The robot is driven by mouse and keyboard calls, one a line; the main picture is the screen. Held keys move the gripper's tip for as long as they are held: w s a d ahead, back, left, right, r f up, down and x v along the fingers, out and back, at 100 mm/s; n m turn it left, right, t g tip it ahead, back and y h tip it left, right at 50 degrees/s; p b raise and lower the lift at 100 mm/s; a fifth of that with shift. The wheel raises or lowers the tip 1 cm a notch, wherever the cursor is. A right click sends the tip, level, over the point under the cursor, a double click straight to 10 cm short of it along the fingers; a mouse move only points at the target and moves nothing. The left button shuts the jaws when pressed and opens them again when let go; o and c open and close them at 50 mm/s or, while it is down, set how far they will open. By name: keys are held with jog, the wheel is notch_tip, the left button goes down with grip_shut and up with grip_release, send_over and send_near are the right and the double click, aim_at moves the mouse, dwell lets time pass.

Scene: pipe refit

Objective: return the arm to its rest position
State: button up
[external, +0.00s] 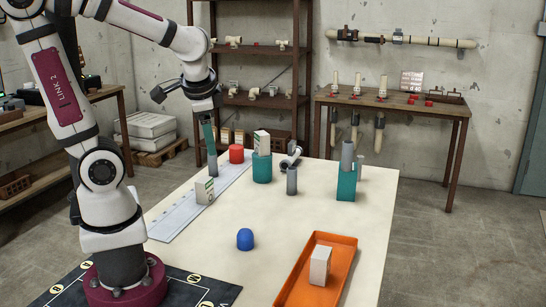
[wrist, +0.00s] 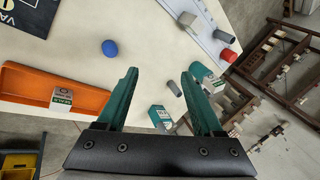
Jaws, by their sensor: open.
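My gripper (external: 208,136) hangs fingers-down above the far left part of the pale table (external: 330,205). In the wrist view its two teal fingers (wrist: 160,82) stand wide apart with nothing held between them. In the external view one finger overlaps the other, and a grey cylinder (external: 212,164) shows just below the tips; whether they touch is unclear there. In the wrist view a grey cylinder (wrist: 222,37) lies clear of the fingers.
Near my gripper are a red cylinder (external: 236,154), a teal cylinder (external: 262,170) topped by a box, and a white box (external: 204,191). A teal block (external: 346,187), blue dome (external: 245,239) and orange tray (external: 290,289) lie further right. Open air surrounds my upper arm.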

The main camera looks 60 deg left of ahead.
jog(key=s+d+f+m+g+h, duration=0.2)
jog(key=s+d, duration=0.4)
jog(key=s, duration=0.4)
jog(key=shift+d+f+m+g+h, duration=0.3)
jog(key=shift+f+m+h, duration=0.2)
jog(key=shift+f+m, duration=0.2)
jog(key=shift+o, duration=0.5)
jog(key=shift+w, duration=0.1)
jog(key=n+t+h, duration=0.2)
jog(key=n+t, duration=0.4)
jog(key=t, duration=0.8)
send_over(354, 168)
notch_tip(354, 168, down, 10)
jog(key=shift+w+r, duration=0.1)
grip_shut()
